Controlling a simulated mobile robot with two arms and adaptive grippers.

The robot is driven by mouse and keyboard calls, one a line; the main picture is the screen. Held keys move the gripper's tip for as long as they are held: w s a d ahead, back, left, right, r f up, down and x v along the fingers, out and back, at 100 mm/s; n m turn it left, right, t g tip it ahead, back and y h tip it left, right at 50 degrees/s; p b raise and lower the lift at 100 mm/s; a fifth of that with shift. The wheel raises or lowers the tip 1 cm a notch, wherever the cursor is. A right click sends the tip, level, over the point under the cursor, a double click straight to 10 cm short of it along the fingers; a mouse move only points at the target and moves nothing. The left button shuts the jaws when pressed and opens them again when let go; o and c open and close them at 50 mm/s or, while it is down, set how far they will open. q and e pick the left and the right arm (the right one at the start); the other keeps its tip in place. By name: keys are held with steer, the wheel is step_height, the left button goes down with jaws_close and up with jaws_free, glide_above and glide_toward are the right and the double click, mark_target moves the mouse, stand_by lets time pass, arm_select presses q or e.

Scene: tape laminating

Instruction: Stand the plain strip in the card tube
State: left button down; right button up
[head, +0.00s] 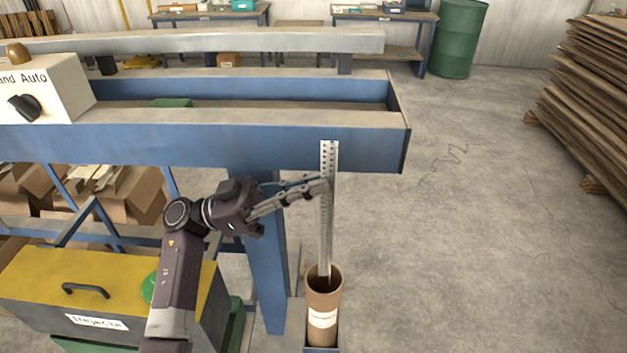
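A long, thin grey metal strip (326,235) stands almost upright, with a row of small dark marks or holes near its top. Its lower end is at the mouth of the brown card tube (323,300); how far it goes inside is hidden. The tube stands upright, with a white label on its front. My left gripper (325,187) comes in from the left, its fingers closed on the strip's upper part, below the top end. My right gripper is not in view.
A blue machine frame (230,145) runs across behind the strip, with a control box (45,90) at left. A yellow-topped box (75,285) is lower left. Stacked boards (590,100) stand at right. The concrete floor right of the tube is clear.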

arm_select(q)
step_height(320, 180, down, 11)
steer(key=b, duration=0.5)
steer(key=shift+b, duration=0.4)
stand_by(1.4)
steer(key=c, duration=2.1)
jaws_free()
steer(key=a, duration=1.3)
steer(key=shift+f, duration=0.2)
